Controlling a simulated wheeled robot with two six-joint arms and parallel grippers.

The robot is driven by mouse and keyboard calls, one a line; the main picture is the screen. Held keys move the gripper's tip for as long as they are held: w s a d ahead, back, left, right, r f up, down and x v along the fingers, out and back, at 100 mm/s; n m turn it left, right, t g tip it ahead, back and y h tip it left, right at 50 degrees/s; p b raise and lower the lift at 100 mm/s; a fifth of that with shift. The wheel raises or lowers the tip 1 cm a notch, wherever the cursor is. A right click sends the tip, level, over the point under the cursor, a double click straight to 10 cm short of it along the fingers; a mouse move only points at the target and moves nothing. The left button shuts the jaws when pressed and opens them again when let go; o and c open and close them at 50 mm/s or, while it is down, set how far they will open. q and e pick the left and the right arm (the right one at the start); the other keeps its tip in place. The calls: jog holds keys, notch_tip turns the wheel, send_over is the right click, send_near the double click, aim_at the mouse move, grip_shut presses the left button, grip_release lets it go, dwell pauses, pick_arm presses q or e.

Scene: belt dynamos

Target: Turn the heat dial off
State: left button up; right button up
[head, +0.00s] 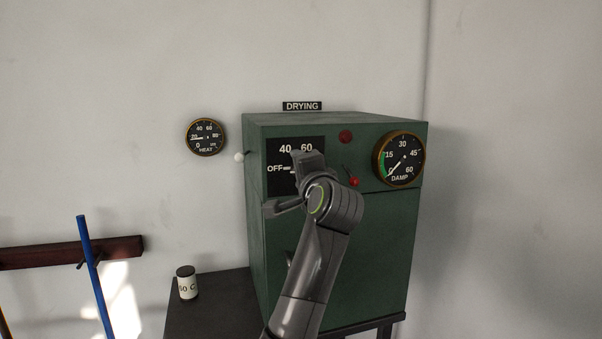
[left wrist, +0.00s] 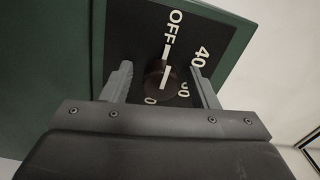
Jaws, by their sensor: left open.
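The heat dial (left wrist: 160,84) is a dark round knob on a black panel (head: 281,152) on the green drying cabinet, with OFF, 40 and 60 lettered around it. In the left wrist view the white mark on the knob lines up roughly with the OFF mark. My left gripper (left wrist: 160,84) is open, with one finger on each side of the knob; I cannot tell whether they touch it. In the head view my left gripper (head: 300,182) and wrist hide the knob. My right gripper is out of view.
The green cabinet (head: 330,270) stands on a dark table (head: 215,312). A red-tipped lever (head: 353,181), a red lamp (head: 346,136) and a DAMP gauge (head: 399,158) sit right of the panel. A HEAT gauge (head: 206,137) hangs on the wall, its needle near 20. A labelled jar (head: 187,283) stands left.

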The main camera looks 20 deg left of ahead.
pick_arm(q)
jog(key=b+v, duration=1)
jog(key=v, duration=0.7)
jog(key=shift+s, duration=0.2)
jog(key=shift+d+f, duration=0.1)
jog(key=shift+f, duration=0.05)
